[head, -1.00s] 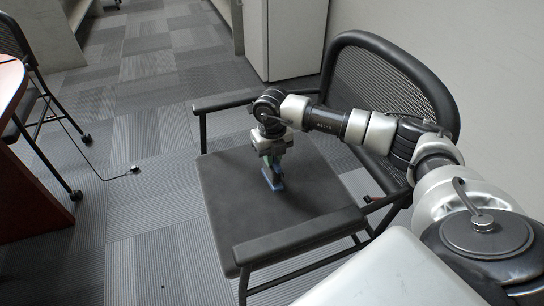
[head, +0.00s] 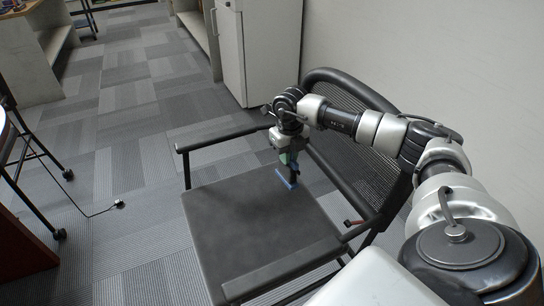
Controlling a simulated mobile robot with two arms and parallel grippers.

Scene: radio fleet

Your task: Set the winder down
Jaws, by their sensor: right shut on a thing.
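My right gripper (head: 291,152) points down over the back part of the chair's dark seat (head: 245,230). It is shut on the winder, a small thing of which a blue lower part (head: 287,178) and a greenish upper part show. The winder is close to the seat's rear edge near the backrest. I cannot tell whether it touches the seat. The gripper's fingers hide part of it. My left gripper is not in view.
The black armchair has a mesh backrest (head: 345,160) and armrests on both sides. The front and middle of its seat are bare. A white cabinet (head: 262,50) stands behind it. At the left are a table edge, a chair leg and a cable on the carpet (head: 120,150).

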